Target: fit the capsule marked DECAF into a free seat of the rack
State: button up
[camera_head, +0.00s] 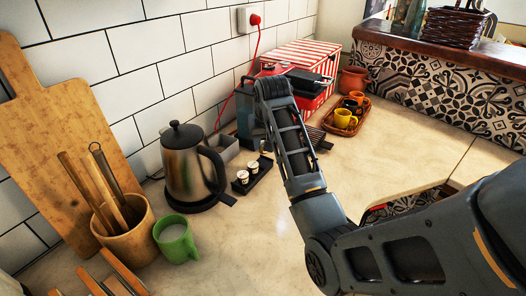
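A small dark rack (262,174) lies on the counter just right of the kettle. Two capsules with white tops, a nearer one (242,177) and a farther one (253,167), sit in its left side. Their marks are too small to read, so I cannot tell which is DECAF. The rack's right part looks bare. My arm reaches in from the lower right and bends down behind the rack. The fingers of my gripper are not clear against the dark things there. A small pale spot shows just above the rack; I cannot tell whether it is a held capsule.
A steel kettle (190,165) stands close left of the rack, with a grey open box (224,148) behind. A green mug (176,240) and utensil crock (127,238) are nearer. A cup tray (341,131) lies beyond my arm. The counter's front middle is clear.

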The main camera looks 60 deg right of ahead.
aim_at(263, 153)
jog(key=shift+w+a+f, duration=0.15)
jog(key=shift+w, duration=0.05)
jog(key=shift+f+p, duration=0.35)
jog(key=shift+f, duration=1.6)
jog(key=shift+f, duration=0.1)
jog(key=o, duration=1)
jog(key=b+v, duration=0.1)
jog(key=v, duration=1.1)
